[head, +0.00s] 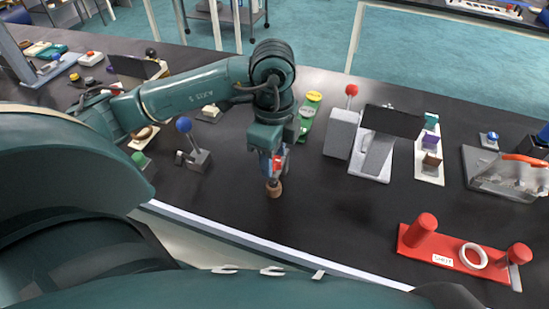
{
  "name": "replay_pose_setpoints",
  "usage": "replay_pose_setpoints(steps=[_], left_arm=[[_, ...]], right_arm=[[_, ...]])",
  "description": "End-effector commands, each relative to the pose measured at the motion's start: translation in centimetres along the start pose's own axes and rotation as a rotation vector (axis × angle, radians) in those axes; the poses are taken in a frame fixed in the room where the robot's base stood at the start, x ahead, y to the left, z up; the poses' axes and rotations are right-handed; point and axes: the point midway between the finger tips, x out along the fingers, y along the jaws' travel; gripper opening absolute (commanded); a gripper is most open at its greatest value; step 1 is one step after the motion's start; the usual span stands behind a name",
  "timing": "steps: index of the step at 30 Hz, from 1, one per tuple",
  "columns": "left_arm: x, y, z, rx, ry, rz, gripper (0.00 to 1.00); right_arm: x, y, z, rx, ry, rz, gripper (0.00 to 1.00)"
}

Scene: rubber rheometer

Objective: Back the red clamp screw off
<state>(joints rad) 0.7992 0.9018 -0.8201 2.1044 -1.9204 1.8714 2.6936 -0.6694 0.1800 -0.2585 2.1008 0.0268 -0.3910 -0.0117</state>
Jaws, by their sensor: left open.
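My left gripper (272,168) hangs down from its arm over the black bench, near the front edge. It is open. A small red part (280,161) shows at its fingers, partly hidden by them; I cannot tell whether it is the clamp screw. A brown rounded knob (274,188) shows just below the fingertips; I cannot tell whether they touch it. A red ball knob (351,90) tops a grey block (342,133) to the right of the gripper. My right gripper is not in view.
A grey stand with a dark screen (393,121) is right of the grey block. A red fixture (448,252) with two posts and a white ring lies at front right. A blue-knobbed lever (184,125) stands left. The bench between gripper and red fixture is clear.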

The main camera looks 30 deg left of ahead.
Motion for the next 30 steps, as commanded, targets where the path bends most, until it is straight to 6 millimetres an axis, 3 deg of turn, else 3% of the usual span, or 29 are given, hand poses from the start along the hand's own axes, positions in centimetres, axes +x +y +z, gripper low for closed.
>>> replay_pose_setpoints(steps=[4,11,18,23,30], left_arm=[[0.3,0.0,0.0,0.195,0.000,-0.002,0.46],[0.3,0.0,0.0,0.350,-0.001,-0.001,0.46],[0.3,0.0,0.0,0.642,-0.001,-0.001,0.46],[0.2,0.0,0.0,0.730,-0.001,-0.001,0.46],[0.3,0.0,0.0,1.025,-0.001,-0.001,0.46]], right_arm=[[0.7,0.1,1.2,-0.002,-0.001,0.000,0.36],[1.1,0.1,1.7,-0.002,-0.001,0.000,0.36],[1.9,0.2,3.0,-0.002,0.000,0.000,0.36],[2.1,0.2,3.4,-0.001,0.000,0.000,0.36],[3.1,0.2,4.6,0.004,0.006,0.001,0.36]])
